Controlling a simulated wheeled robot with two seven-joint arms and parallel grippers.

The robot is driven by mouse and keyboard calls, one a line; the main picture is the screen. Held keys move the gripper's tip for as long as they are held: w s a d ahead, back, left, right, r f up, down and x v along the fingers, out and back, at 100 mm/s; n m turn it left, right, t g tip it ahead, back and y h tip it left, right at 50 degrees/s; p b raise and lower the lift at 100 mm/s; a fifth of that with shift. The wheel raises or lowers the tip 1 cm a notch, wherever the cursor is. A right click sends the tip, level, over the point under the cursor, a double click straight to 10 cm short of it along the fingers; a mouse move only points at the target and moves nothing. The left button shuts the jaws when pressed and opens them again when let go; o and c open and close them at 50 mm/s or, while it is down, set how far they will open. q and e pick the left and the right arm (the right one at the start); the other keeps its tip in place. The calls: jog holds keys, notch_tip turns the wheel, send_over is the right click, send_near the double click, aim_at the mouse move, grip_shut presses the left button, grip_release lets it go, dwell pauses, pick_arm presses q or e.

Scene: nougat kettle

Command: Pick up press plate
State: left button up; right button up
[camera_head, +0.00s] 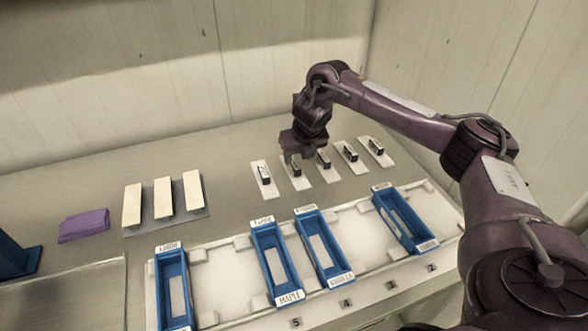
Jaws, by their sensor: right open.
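Several press plates, pale flat strips each with a dark upright handle, lie in a row across the back of the table. The leftmost press plate (266,187) stands clear of my arm. My right gripper (292,157) points down just over the second press plate (300,183), close to its handle. It is open; whether its fingers touch the handle is hard to tell. The third press plate (329,174), the fourth press plate (357,164) and the rightmost press plate (383,158) lie to the right. My left gripper is out of view.
Blue labelled moulds, such as the leftmost mould (173,290) and the rightmost mould (405,220), stand in a pale numbered rack (225,300) in front. Three cream bars (163,198) lie on a grey tray (200,217) at left, beside a purple cloth (84,226).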

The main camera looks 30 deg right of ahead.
aim_at(294, 163)
jog(key=x, duration=0.2)
jog(key=p+x, duration=0.1)
jog(key=x, duration=0.1)
jog(key=shift+w+f, duration=0.25)
jog(key=shift+w, duration=0.15)
jog(key=shift+s, duration=0.1)
jog(key=shift+r, duration=0.1)
grip_shut()
